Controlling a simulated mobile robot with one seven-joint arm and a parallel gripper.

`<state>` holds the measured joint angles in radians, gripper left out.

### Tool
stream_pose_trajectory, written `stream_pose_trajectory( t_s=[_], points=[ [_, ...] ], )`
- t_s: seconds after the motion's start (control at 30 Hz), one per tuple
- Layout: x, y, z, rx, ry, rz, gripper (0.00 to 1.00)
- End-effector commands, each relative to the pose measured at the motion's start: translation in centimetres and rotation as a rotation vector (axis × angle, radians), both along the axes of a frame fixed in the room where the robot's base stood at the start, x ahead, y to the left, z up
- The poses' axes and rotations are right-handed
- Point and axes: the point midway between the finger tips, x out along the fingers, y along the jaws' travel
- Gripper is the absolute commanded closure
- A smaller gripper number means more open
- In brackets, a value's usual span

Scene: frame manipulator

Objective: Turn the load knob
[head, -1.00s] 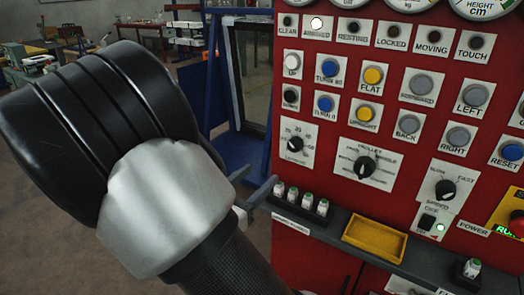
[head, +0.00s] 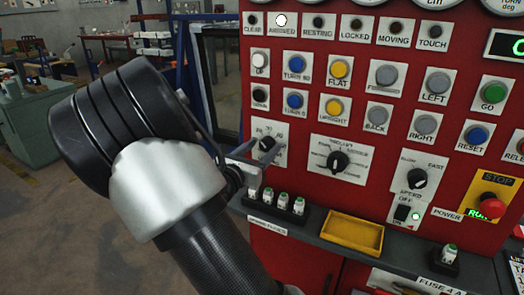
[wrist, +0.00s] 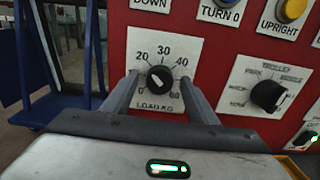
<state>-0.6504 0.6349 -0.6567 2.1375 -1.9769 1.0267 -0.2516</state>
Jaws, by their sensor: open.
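The load knob (wrist: 160,79) is a round black knob on a white plate marked from 0 to 60 with LOAD KG below. In the head view the load knob (head: 266,144) is on the left side of the red panel, partly behind my gripper. My gripper (wrist: 159,80) is open, with one finger to the left and one to the right of the knob in the wrist view. In the head view my gripper (head: 256,163) is just in front of the load plate. I cannot tell whether the fingers touch the knob.
The trolley knob (head: 338,161) and speed knob (head: 417,178) are to the right. Push buttons sit above. A ledge below holds several fuses (head: 282,202) and a yellow tray (head: 352,233). A red stop button (head: 490,203) is at the far right.

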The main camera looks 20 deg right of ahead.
Motion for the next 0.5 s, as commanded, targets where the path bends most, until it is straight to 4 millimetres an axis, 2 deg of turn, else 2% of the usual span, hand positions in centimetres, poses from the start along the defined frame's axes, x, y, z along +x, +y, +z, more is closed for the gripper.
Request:
stream_pose_trajectory(
  t_s=[0.33,0.5],
  points=[
    [0.3,-0.38,0.02,0.0,0.0,0.0,0.47],
    [0.28,-0.37,0.01,0.0,0.0,0.0,0.74]
  ],
)
